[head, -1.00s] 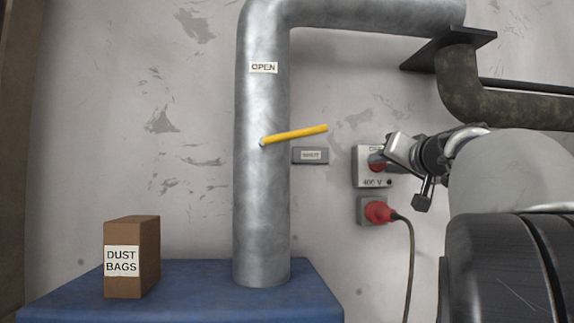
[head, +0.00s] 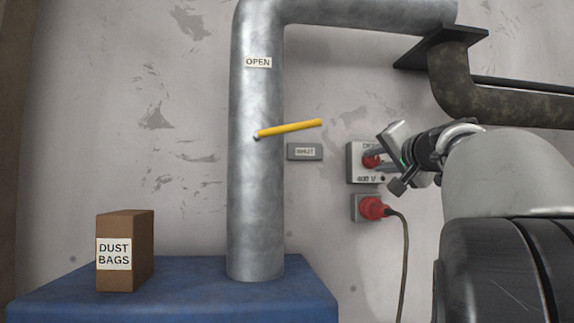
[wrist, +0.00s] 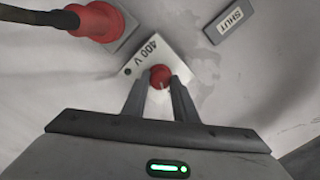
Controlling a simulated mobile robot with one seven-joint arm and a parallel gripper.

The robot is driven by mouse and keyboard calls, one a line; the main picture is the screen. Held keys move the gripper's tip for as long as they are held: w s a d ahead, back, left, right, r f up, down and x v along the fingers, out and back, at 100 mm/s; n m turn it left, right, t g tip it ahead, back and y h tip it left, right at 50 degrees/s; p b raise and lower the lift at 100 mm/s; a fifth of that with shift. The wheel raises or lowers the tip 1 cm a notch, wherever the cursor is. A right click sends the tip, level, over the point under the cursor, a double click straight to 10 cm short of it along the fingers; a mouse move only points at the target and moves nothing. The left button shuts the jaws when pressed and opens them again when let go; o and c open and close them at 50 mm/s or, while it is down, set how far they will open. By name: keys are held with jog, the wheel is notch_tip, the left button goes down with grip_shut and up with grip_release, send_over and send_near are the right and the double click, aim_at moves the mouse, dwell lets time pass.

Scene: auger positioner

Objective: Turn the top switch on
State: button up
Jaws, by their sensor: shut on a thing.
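The top switch is a red round knob (head: 371,161) on a grey wall box (head: 355,168) marked "400 V". In the wrist view the knob (wrist: 160,76) sits between the two dark fingers of my gripper (wrist: 160,88). The fingers are shut on the knob, one on each side. In the head view my gripper (head: 378,162) reaches the box from the right and covers part of its lettering. The knob's on or off position is hard to tell.
A red plug (head: 373,208) with a hanging cable sits in a socket just below. To the left are a "SHUT" label (head: 305,152), a metal pipe (head: 255,200) with a yellow lever (head: 290,129), and a dust bags box (head: 125,250). A dark pipe (head: 455,90) is above.

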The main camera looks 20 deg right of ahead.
jog(key=m, duration=0.6)
jog(key=shift+r+m, duration=0.1)
jog(key=shift+m, duration=0.2)
jog(key=m+p, duration=0.2)
jog(key=m, duration=0.4)
jog(key=shift+m, duration=0.3)
jog(key=shift+h, duration=0.3)
jog(key=o, duration=1.1)
jog(key=shift+c, duration=0.2)
